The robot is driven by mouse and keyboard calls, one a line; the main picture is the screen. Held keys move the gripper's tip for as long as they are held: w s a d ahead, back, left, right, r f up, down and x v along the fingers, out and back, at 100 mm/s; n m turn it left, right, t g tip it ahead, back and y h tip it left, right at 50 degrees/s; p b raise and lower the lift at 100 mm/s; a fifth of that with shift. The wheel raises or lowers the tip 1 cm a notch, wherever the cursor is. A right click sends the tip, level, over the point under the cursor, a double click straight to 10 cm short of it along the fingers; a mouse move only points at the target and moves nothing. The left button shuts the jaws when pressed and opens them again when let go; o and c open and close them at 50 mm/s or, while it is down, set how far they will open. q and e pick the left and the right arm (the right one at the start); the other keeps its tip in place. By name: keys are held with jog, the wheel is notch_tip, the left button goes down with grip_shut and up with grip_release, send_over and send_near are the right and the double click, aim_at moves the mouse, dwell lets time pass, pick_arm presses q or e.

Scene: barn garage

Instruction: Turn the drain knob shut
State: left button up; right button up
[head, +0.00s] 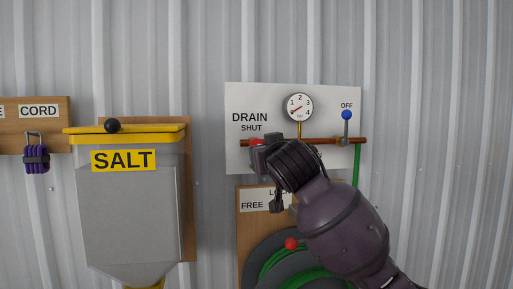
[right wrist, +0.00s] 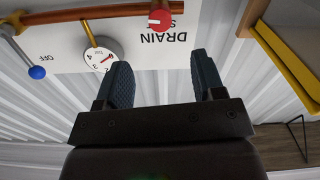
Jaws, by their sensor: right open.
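The red drain knob (head: 255,141) sits at the left end of a copper pipe, under the DRAIN SHUT label, mostly hidden by my right gripper in the head view. In the right wrist view, which is turned upside down, the round red knob (right wrist: 160,17) shows a pale mark on its face. My right gripper (head: 266,153) is in front of the panel at the knob. In the wrist view its two open fingers (right wrist: 164,72) have nothing between them, and the knob lies beyond their tips. My left gripper is not in view.
A gauge (head: 299,107) and a blue-knobbed lever (head: 346,115) marked OFF are on the white panel (head: 265,97). A yellow-lidded salt bin (head: 130,210) hangs left. A green hose reel (head: 265,258) with a red ball knob (head: 291,243) is below.

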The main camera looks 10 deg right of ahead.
pick_arm(q)
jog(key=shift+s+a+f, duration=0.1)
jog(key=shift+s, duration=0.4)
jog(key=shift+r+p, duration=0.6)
jog(key=shift+p, duration=0.25)
pick_arm(e)
jog(key=w, duration=1)
jog(key=shift+w, duration=0.25)
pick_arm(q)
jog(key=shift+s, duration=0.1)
pick_arm(e)
jog(key=c, duration=0.9)
jog(key=shift+c, duration=0.2)
